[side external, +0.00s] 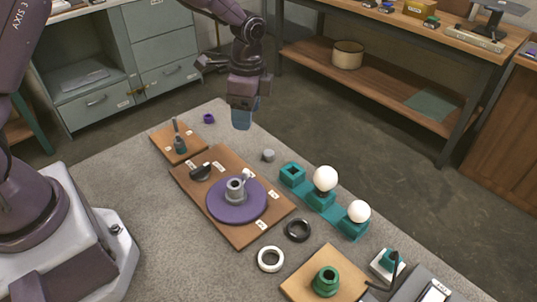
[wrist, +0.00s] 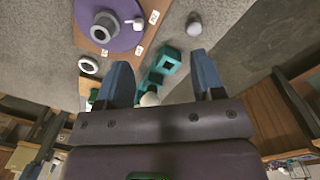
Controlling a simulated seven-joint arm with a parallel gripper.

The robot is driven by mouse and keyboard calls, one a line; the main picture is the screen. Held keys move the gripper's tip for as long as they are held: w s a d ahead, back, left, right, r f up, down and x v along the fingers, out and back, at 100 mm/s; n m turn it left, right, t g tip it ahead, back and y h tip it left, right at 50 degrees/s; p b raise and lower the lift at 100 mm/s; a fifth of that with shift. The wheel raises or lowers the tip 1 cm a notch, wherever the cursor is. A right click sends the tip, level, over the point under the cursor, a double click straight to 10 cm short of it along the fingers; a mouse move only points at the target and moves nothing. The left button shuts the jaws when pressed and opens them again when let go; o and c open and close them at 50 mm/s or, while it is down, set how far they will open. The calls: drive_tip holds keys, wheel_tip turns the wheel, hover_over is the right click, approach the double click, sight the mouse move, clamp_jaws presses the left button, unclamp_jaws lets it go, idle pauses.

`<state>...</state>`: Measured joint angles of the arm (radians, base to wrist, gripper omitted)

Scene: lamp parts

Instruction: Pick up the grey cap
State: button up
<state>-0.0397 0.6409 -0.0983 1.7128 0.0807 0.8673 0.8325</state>
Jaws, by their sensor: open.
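The grey cap (side external: 268,155) is a small grey cylinder on the grey table, near its far edge and left of the teal holders. In the wrist view the cap (wrist: 194,22) is near the top, ahead of and slightly right of the gap between my fingers. My gripper (side external: 242,122) hangs fingers down, above the table's far edge, up and left of the cap and apart from it. In the wrist view my gripper (wrist: 160,72) has its two blue fingers spread, with nothing held between them.
Teal holders (side external: 320,197) with two white balls (side external: 325,178) stand right of the cap. A wooden board (side external: 237,232) with a purple disc (side external: 222,206) is in front of it. A purple ring (side external: 209,118) lies to the left. Bare table surrounds the cap.

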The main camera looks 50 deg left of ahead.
drive_tip(key=w+f+m, duration=0.3)
drive_tip(key=w+m, duration=0.1)
drive_tip(key=m, duration=0.3)
hover_over(269, 152)
drive_tip(key=shift+t, duration=0.4)
drive_tip(key=f, duration=0.6)
drive_tip(key=shift+s+d+f, duration=0.1)
drive_tip(key=shift+s+f, duration=0.15)
drive_tip(key=shift+f, duration=0.15)
drive_tip(key=shift+w+f, duration=0.15)
drive_tip(key=shift+f, duration=2.5)
drive_tip(key=c, duration=1)
